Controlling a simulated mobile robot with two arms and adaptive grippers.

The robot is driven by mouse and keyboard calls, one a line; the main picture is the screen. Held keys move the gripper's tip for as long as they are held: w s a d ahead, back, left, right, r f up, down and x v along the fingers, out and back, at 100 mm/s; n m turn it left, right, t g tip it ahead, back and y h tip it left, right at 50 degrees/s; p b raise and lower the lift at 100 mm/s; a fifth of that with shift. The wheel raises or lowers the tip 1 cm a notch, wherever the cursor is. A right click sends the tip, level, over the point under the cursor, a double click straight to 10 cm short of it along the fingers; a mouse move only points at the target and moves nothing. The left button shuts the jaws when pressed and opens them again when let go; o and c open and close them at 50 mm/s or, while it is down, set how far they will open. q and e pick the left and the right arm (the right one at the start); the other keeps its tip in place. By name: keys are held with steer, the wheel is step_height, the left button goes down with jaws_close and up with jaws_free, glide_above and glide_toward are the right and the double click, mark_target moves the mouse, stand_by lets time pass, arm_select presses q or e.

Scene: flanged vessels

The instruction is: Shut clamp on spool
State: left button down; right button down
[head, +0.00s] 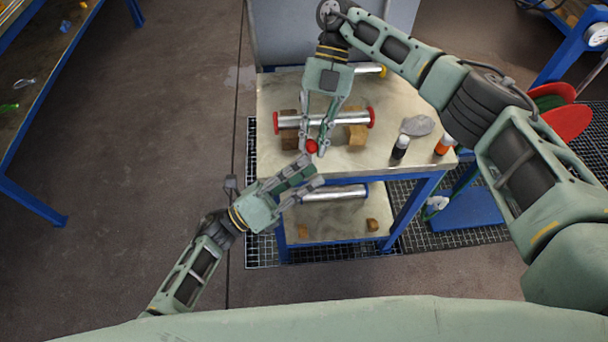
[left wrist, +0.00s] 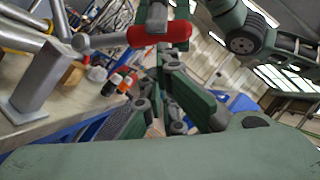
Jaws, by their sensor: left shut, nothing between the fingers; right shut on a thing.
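The spool (head: 342,119), a silver tube with red end flanges, lies across wooden blocks on the table. My right gripper (head: 316,149) reaches down over it from the back and is shut on a red handle (head: 311,146) at its near side. In the left wrist view the red handle (left wrist: 160,35) sits on a grey bar, with a finger across it. I take it as the clamp's handle; the clamp's body is mostly hidden. My left gripper (head: 313,170) is shut and empty, just nearer than the red handle. Its fingers (left wrist: 165,110) also show below the handle in the left wrist view.
A yellow-ended tube (head: 370,70) lies at the back of the table (head: 275,90). The lower shelf (head: 335,222) holds another tube (head: 335,193) and small blocks.

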steer(key=shift+w+r, duration=0.1)
arm_select(q)
steer(key=shift+w+r, duration=0.4)
steer(key=shift+r, duration=0.3)
arm_select(e)
steer(key=shift+a, duration=0.1)
steer(key=c, duration=2)
jaws_free()
steer(key=o, duration=0.4)
arm_select(q)
steer(key=shift+d, duration=0.1)
steer(key=shift+f, duration=0.1)
